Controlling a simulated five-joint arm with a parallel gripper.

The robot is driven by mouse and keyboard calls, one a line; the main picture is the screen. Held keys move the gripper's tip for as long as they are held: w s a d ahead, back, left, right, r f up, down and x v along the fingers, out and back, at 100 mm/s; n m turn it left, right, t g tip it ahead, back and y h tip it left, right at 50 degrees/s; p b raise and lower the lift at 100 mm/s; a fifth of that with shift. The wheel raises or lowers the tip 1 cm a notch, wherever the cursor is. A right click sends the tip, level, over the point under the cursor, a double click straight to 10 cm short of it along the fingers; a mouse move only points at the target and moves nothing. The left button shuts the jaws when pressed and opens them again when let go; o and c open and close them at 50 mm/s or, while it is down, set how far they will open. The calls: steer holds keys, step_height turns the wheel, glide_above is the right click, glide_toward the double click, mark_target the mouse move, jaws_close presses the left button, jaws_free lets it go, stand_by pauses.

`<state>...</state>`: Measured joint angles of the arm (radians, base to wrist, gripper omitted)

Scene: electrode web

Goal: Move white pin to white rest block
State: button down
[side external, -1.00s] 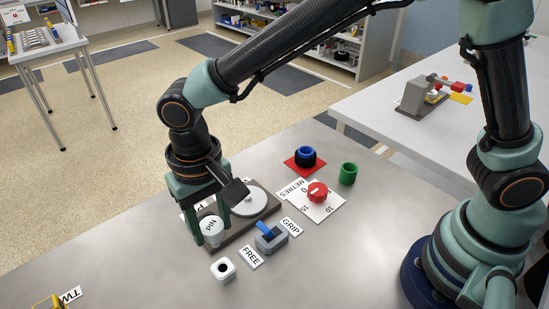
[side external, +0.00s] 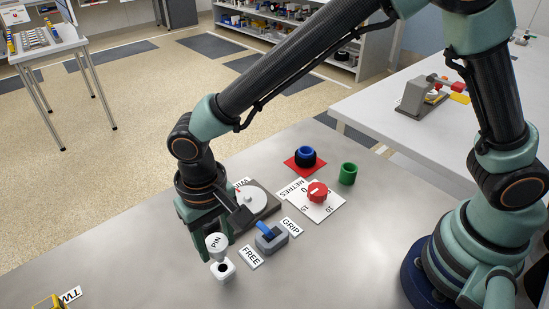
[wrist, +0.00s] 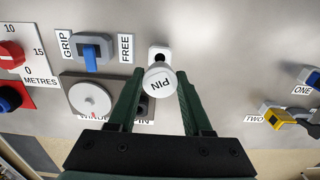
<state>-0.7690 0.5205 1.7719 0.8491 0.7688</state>
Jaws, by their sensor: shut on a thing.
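The white pin (side external: 216,242) has a round head marked PIN and stands about upright. It also shows in the wrist view (wrist: 160,82). My gripper (side external: 214,253) is shut on the pin, with one green finger on each side of it in the wrist view (wrist: 160,76). The block is partly behind the head in the wrist view (wrist: 159,54).
A grey lever unit with a blue handle (side external: 267,231) stands right of the block, between FREE and GRIP labels. A grey base (side external: 266,211) with a white wheel is behind. A red dial (side external: 317,190) lies further right. The table's front left is mostly clear.

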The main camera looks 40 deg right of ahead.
mark_target(221, 260)
steer(key=shift+f, duration=0.8)
steer(key=shift+f, duration=1.6)
stand_by(0.8)
steer(key=shift+c, duration=1.2)
jaws_free()
steer(key=shift+r, duration=0.1)
step_height(221, 260, up, 12)
steer(key=shift+f, duration=0.1)
